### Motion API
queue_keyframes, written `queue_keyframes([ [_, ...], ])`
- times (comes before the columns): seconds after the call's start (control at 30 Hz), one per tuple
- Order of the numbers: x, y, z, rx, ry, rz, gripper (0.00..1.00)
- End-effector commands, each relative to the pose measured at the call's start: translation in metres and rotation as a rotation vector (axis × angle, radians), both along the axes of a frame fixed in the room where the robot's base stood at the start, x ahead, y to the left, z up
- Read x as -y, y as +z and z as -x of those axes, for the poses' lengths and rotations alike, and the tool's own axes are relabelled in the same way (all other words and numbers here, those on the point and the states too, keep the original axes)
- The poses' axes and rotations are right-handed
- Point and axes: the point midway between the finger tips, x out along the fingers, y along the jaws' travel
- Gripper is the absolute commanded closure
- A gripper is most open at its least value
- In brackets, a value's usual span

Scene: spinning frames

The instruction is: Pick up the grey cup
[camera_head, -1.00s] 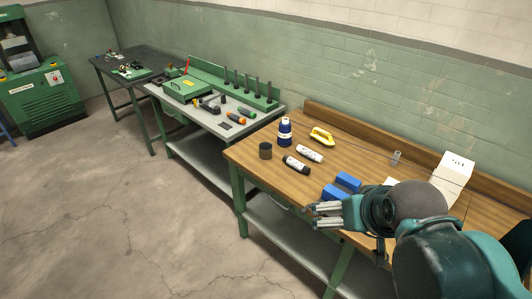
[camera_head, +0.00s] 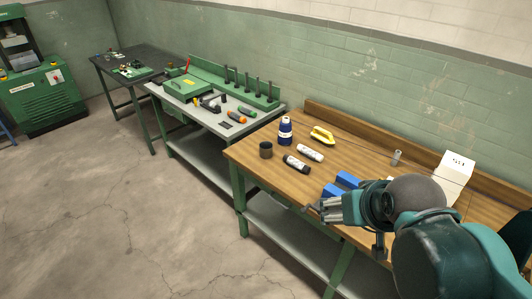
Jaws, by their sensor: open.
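A dark grey cup (camera_head: 265,150) stands upright near the left end of the wooden workbench (camera_head: 250,164). My gripper (camera_head: 311,208) is at the front edge of the bench, to the right of the cup and nearer the camera, well apart from it. Its fingers point left and look open and empty, though they are small and partly overlap in this view.
A blue-and-white bottle (camera_head: 285,131), a black tube (camera_head: 296,164), a white tube (camera_head: 310,152) and a yellow-handled tool (camera_head: 322,135) stand or lie right of the cup. Blue blocks (camera_head: 346,181) are beside my gripper. A small pale grey container (camera_head: 396,157) and white box (camera_head: 453,174) are farther right.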

Motion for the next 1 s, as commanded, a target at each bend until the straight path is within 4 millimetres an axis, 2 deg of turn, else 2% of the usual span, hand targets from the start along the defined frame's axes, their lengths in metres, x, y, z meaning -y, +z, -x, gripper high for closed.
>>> queue_keyframes([
  [0.37, -0.008, 0.021, -0.053, -0.006, 0.032, 0.0, 0.38],
  [0.63, -0.016, 0.034, -0.102, -0.011, 0.059, 0.002, 0.38],
  [1.0, -0.029, 0.04, -0.172, -0.017, 0.098, 0.002, 0.38],
])
